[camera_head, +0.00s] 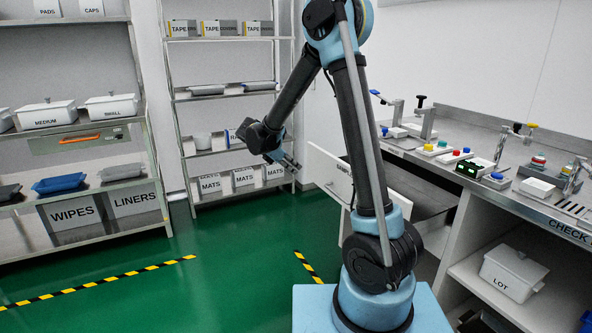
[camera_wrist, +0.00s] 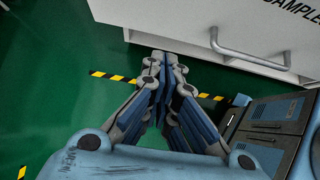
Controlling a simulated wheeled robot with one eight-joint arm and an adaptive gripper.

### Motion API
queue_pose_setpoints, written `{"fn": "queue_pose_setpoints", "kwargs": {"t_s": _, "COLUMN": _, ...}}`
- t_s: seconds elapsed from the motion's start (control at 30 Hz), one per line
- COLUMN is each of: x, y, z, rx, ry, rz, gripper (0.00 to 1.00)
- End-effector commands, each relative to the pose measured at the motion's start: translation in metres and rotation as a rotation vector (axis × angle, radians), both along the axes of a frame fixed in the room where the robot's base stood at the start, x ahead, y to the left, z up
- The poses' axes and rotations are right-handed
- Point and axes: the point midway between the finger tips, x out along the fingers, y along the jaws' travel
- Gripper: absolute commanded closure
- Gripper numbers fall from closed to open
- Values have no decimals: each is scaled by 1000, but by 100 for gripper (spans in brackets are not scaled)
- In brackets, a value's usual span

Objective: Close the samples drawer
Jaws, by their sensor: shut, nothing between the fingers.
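The samples drawer (camera_head: 327,174) juts out from under the counter in the head view, pulled open. My arm hides part of it, and its dark inside shows behind the arm. In the wrist view its white front (camera_wrist: 185,22) fills the top, with a "SAMPLES" label at the upper right. A grey bar handle (camera_wrist: 250,57) crosses that front. My gripper (camera_head: 294,163) is shut and empty, just left of the drawer front in the head view. In the wrist view the gripper (camera_wrist: 164,60) has its fingertips left of the handle, by the front's lower edge; I cannot tell whether they touch.
The steel counter (camera_head: 455,138) holds several small devices and clamps. A white LOT bin (camera_head: 513,273) sits on the shelf below. A rack (camera_head: 232,97) with boxes stands behind my gripper. Green floor (camera_head: 235,250) with striped tape is clear at the left.

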Motion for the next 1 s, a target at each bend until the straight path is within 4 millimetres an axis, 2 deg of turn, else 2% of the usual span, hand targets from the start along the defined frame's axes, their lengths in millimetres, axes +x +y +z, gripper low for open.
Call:
{"fn": "queue_pose_setpoints", "kwargs": {"t_s": 0.43, "x": 26, "y": -50, "z": -56, "rx": 2, "ry": -1, "rz": -4, "gripper": 100}}
{"fn": "queue_pose_setpoints", "kwargs": {"t_s": 0.7, "x": 39, "y": -78, "z": -53, "rx": 2, "ry": -1, "rz": -3, "gripper": 100}}
{"fn": "queue_pose_setpoints", "kwargs": {"t_s": 1.0, "x": 42, "y": -84, "z": -53, "rx": 1, "ry": 0, "rz": -2, "gripper": 100}}
